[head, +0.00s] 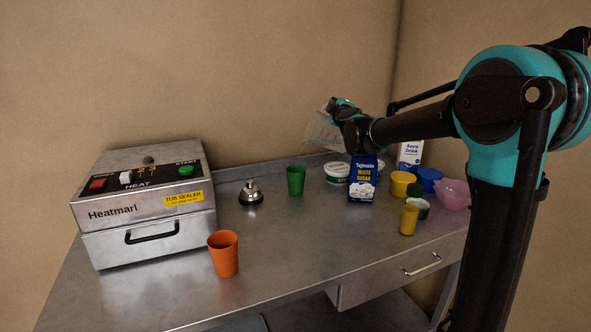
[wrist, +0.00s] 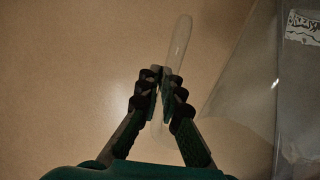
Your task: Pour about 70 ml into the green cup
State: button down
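The green cup (head: 296,181) stands upright on the steel counter; its inside is hidden. My gripper (wrist: 161,84) is shut on the handle of a clear jug (wrist: 245,85). In the head view the jug (head: 321,133) is in the air, behind and above the right of the green cup, apart from it, and looks tilted. My arm hides part of it. A label shows at the jug's upper right in the wrist view. I cannot tell how much liquid is in it, and no stream shows.
A heat sealer (head: 150,215), a bell (head: 251,193) and an orange cup (head: 223,254) are on the left. A blue sugar carton (head: 362,180), a white tub (head: 336,173), a carton (head: 410,155), yellow cups (head: 409,220) and a pink bowl (head: 454,194) crowd the right.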

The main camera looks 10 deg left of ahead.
jog(key=shift+s+a+f+n+b, duration=0.1)
jog(key=shift+a+f+n+b, duration=0.3)
jog(key=shift+b, duration=0.5)
dwell(1.4)
jog(key=shift+a+f, duration=0.1)
jog(key=shift+f, duration=0.2)
dwell(0.3)
jog(key=shift+w+d+r, duration=0.2)
jog(key=shift+d+r, duration=0.3)
jog(key=shift+d, duration=0.25)
jog(key=shift+r+m, duration=0.2)
jog(key=shift+m, duration=0.2)
jog(key=shift+w+d+r+m, duration=0.15)
jog(key=shift+d+m, duration=0.35)
jog(key=shift+d, duration=0.05)
jog(key=shift+w+d+r+m, duration=0.1)
jog(key=shift+w+d+m, duration=0.05)
jog(key=shift+d+m, duration=0.4)
jog(key=shift+w+d+f+m, duration=0.2)
jog(key=shift+d+f+m, duration=0.1)
jog(key=shift+d+m, duration=0.45)
jog(key=shift+a, duration=0.1)
